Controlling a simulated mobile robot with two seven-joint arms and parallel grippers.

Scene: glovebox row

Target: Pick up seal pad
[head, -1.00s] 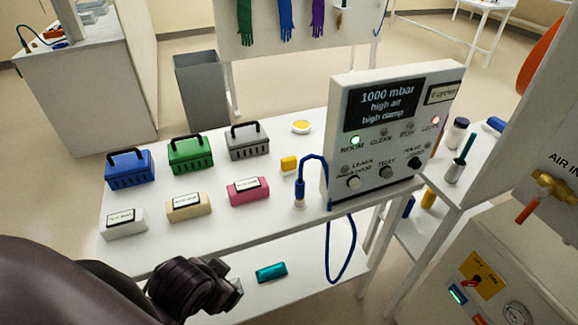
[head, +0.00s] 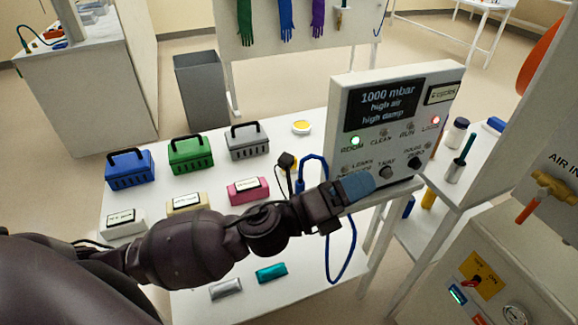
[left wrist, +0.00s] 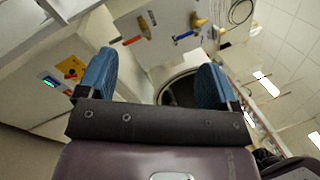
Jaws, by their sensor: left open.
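I cannot tell for sure which thing is the seal pad. A round yellow pad in a white dish (head: 301,127) lies at the back of the white table (head: 315,215). My left gripper (head: 357,186) reaches in front of the control box (head: 395,120), its blue fingertips overlapping the box's lower panel in the head view. In the left wrist view the left gripper (left wrist: 153,80) is open and empty, with a cabinet and a round dark opening (left wrist: 180,92) beyond it. My right gripper is out of view.
Blue (head: 129,169), green (head: 190,153) and grey (head: 247,142) baskets stand at the back left, with labelled blocks (head: 247,190) in front. A blue cable (head: 345,262) hangs beside the box.

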